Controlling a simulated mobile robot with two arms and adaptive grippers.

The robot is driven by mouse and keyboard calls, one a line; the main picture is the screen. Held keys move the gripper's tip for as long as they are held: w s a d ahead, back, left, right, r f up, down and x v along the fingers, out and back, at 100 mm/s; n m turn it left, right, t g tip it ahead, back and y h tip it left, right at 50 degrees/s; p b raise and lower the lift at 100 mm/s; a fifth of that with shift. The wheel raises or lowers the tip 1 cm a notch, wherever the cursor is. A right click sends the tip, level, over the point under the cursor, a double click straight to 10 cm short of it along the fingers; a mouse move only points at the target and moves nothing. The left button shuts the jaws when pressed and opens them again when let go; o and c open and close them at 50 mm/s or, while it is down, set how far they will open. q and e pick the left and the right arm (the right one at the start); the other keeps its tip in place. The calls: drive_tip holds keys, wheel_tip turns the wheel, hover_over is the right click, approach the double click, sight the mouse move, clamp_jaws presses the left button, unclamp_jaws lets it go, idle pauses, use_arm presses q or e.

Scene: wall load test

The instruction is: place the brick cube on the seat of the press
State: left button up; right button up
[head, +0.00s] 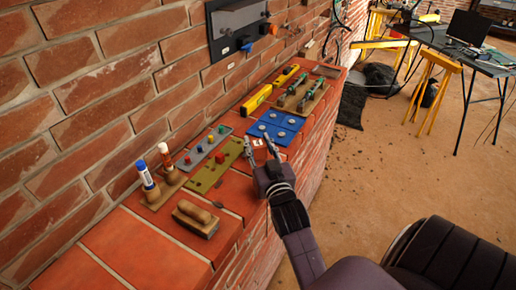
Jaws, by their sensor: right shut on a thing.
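My right gripper (261,149) reaches over the brick ledge from the lower right, its fingers pointing away from me. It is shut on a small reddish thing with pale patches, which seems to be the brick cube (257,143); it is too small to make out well. The gripper is just in front of the blue plates (275,127) with round discs. A grey device (238,27) on a dark panel is fixed to the wall above the ledge; it may be the press, but I cannot tell its seat. My left gripper is not in view.
On the ledge stand an olive tray (215,168), a grey rack with coloured knobs (203,150), two markers in a wooden holder (162,187), a wooden-handled brush (196,218), a yellow level (257,99) and a tool rack (301,95). The near left ledge is bare.

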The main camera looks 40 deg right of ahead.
drive_tip(key=shift+f, duration=0.65)
drive_tip(key=shift+f, duration=0.2)
drive_tip(key=o, duration=1.3)
drive_tip(key=shift+r, duration=0.15)
